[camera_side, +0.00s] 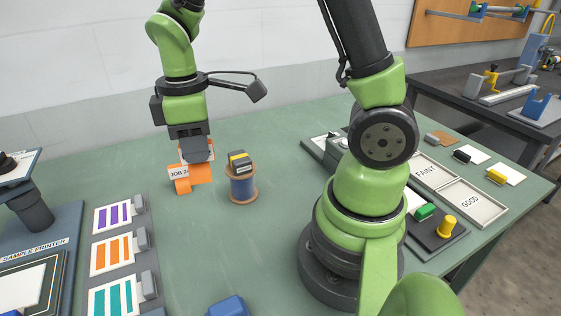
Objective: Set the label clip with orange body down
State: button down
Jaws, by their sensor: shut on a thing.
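The label clip with orange body (184,185) is below my gripper (197,158) at the left of centre. I cannot tell whether the clip's lower edge touches the green table (275,170).
A blue spool (243,187) with a black and yellow piece on top stands just right of the clip. Colour-striped cards (111,253) lie at the left near the sample printer (40,250). Trays marked FAINT (428,171) and GOOD (468,202) lie right. A blue block (228,306) is in front.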

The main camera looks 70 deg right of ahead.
jog(key=s+d+m, duration=0.3)
jog(key=d+m, duration=0.5)
jog(key=d, duration=0.6)
jog(key=s+d+m, duration=0.2)
jog(key=d+m, duration=0.6)
jog(key=d, duration=0.5)
jog(key=f, duration=1.5)
jog(key=shift+s+d, duration=0.1)
jog(key=shift+d, duration=0.1)
jog(key=shift+f, duration=0.2)
jog(key=c, duration=1.1)
grip_release()
jog(key=shift+o, duration=0.2)
jog(key=shift+r, duration=0.1)
